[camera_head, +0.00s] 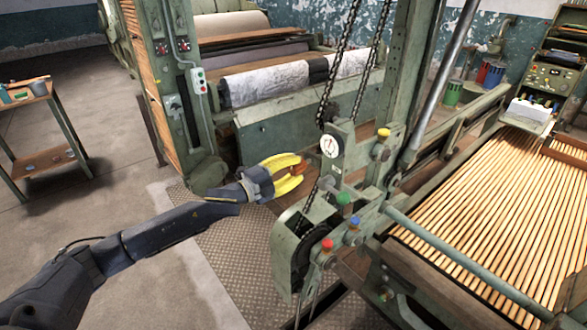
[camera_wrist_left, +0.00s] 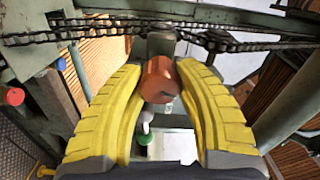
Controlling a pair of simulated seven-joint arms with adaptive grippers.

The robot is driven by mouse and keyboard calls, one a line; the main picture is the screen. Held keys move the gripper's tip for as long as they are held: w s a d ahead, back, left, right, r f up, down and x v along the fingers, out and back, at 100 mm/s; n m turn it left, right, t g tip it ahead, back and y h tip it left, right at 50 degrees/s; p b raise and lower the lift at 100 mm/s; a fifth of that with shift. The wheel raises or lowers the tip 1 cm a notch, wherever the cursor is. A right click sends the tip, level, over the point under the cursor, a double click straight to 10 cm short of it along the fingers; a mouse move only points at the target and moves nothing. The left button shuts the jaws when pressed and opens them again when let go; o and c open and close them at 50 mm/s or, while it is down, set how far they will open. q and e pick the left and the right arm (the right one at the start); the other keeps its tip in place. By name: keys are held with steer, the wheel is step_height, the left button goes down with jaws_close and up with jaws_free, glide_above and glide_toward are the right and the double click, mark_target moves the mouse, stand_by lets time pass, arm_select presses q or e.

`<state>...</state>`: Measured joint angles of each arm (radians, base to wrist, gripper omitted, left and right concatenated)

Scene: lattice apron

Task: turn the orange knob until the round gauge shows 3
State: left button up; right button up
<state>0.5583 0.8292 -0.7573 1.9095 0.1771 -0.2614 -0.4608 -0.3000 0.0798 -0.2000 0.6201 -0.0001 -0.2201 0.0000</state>
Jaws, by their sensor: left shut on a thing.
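The orange knob (camera_head: 294,169) sits on the left side of the green machine post, and the yellow fingers of my left gripper (camera_head: 300,172) are around it. In the left wrist view the orange knob (camera_wrist_left: 159,80) is a short orange-brown cylinder between the two yellow fingers, which are shut on it. My right gripper is not in view.
A yellow knob (camera_head: 384,133) is right of the gauge. Green (camera_head: 343,198), blue (camera_head: 354,221) and red (camera_head: 327,245) knobs sit below. Chains (camera_head: 345,60) hang close above the gauge. A slatted wooden bed (camera_head: 500,210) lies to the right. Open floor (camera_head: 100,215) is on the left.

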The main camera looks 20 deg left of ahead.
arm_select(q)
steer(key=n, duration=0.6)
steer(key=shift+n, duration=0.3)
steer(key=n, duration=0.6)
steer(key=shift+n, duration=0.3)
steer(key=shift+f, duration=0.1)
steer(key=o, duration=1.3)
steer(key=v, duration=1.2)
